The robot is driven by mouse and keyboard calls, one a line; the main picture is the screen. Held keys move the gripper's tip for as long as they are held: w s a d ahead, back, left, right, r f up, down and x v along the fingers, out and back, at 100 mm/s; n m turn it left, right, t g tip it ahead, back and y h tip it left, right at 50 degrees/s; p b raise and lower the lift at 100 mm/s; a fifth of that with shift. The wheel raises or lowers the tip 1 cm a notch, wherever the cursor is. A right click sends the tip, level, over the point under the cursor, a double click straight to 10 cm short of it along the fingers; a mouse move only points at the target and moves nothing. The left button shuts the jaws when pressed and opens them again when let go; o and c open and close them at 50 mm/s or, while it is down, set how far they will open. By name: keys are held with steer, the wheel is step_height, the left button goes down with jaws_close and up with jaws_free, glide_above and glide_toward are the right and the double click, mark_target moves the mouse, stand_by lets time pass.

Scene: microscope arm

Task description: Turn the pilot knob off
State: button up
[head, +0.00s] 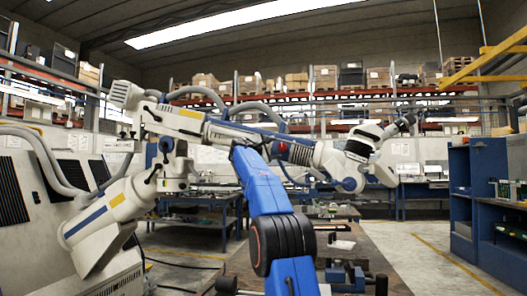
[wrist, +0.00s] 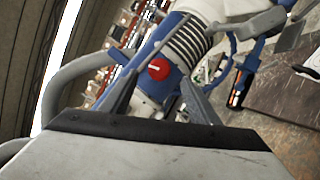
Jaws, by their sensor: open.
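The pilot knob is a small round red knob (wrist: 158,69) with a pale line across its face, in the middle of the wrist view. It sits on the blue-and-white microscope arm, next to a ribbed grey section (wrist: 188,42). In the head view the red knob (head: 282,150) shows on the white microscope arm (head: 180,122), just right of my blue arm. My gripper (wrist: 158,82) is open, with one dark finger on each side of the knob in the wrist view. I see no contact, and the remaining distance is hard to tell. The gripper's tips are not clear in the head view.
Grey hoses (head: 250,108) loop along the microscope arm, and one hose (wrist: 65,85) runs close on the left in the wrist view. A workbench (head: 365,262) stands below with small parts on it. A blue cabinet (head: 485,190) is at right; floor between them is clear.

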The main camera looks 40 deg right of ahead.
steer(key=v, duration=0.9)
steer(key=shift+a, duration=0.1)
